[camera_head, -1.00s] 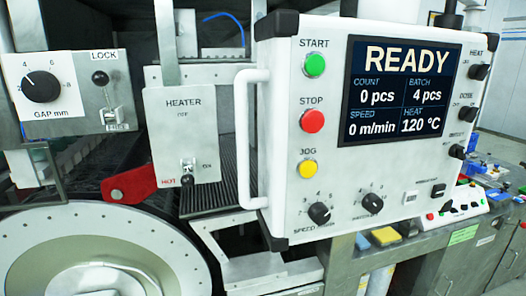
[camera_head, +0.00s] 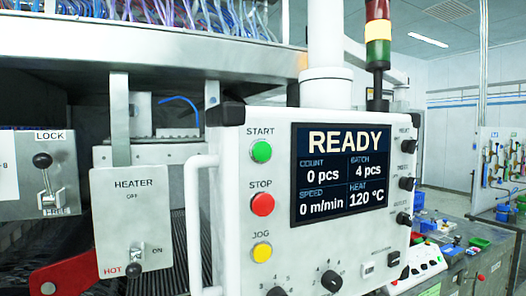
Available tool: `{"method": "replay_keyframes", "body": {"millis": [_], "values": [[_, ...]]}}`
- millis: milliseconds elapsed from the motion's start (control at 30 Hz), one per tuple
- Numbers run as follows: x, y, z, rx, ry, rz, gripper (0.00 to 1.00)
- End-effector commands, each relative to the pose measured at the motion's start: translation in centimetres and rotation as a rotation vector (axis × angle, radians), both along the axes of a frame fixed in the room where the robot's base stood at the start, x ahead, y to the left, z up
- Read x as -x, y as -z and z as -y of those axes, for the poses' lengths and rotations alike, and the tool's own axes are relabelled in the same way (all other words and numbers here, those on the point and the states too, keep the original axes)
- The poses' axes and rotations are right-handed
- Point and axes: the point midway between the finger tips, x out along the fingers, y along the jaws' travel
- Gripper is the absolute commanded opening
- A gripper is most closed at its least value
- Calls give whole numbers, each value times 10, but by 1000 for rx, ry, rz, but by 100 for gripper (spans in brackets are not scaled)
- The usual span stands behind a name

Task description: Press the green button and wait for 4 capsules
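The green START button (camera_head: 261,152) is at the upper left of the white control panel (camera_head: 222,195). The red STOP button (camera_head: 262,204) and the yellow JOG button (camera_head: 262,253) are below it. The screen (camera_head: 341,174) reads READY, count 0 pcs, batch 4 pcs, speed 0 m/min, heat 120 °C. No capsules are visible. My gripper is not in view.
A white handle (camera_head: 196,225) stands out at the panel's left edge. Left of it are a HEATER switch box (camera_head: 134,210), a LOCK lever plate (camera_head: 45,175) and a red lever (camera_head: 63,277). A signal tower (camera_head: 377,45) stands behind the panel. Benches with small parts are at right.

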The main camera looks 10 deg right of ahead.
Motion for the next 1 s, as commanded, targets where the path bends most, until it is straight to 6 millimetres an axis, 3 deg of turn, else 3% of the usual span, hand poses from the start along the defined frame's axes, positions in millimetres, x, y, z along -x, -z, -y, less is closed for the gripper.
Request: {"method": "replay_keyframes", "body": {"millis": [67, 100, 267, 1000], "values": [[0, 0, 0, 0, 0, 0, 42], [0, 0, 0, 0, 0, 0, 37], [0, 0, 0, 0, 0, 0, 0], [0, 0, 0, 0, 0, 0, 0]]}}
